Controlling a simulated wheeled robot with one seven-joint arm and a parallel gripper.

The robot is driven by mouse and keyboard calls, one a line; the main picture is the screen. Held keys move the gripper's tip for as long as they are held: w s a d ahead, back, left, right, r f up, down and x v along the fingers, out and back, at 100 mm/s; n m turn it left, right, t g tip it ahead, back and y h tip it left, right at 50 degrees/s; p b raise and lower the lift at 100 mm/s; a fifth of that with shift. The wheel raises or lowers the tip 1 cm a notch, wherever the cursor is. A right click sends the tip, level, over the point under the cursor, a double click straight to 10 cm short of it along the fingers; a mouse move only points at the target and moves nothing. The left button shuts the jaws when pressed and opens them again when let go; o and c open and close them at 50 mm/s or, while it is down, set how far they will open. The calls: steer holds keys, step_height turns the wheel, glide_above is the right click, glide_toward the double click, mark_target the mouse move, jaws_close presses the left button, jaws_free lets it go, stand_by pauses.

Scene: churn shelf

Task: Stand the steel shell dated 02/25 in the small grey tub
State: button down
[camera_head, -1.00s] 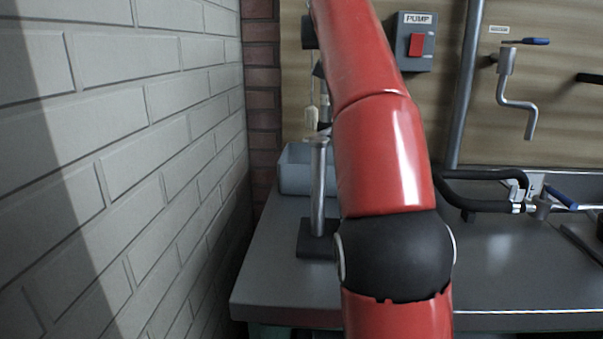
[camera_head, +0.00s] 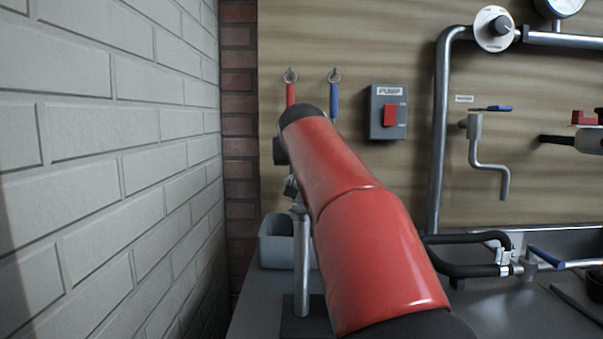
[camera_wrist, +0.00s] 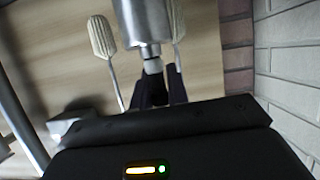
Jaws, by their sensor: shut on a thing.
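The small grey tub (camera_head: 275,246) stands on the counter near the brick corner in the head view, partly behind a steel post. A bright steel shell (camera_wrist: 143,18), with a pale neck and a dark end, shows at the top middle of the wrist view. My gripper (camera_wrist: 140,30) is shut on it, with one pale ribbed fingertip on each side. The shell's far end is cut off by the frame, and no date can be read. In the head view my red arm hides the gripper and the shell.
The steel post (camera_head: 302,262) on a dark base stands in front of the tub. A brick wall (camera_head: 120,150) closes the left side. The pump switch box (camera_head: 388,113), red tag (camera_head: 291,94) and blue tag (camera_head: 334,100) are on the panel. Black-handled pipework (camera_head: 480,258) lies right.

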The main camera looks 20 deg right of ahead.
steer(key=shift+f, duration=0.6)
steer(key=c, duration=1.4)
jaws_free()
steer(key=shift+f, duration=0.1)
steer(key=shift+o, duration=0.2)
steer(key=b+v, duration=0.1)
steer(key=v, duration=1.1)
steer(key=shift+a, duration=0.1)
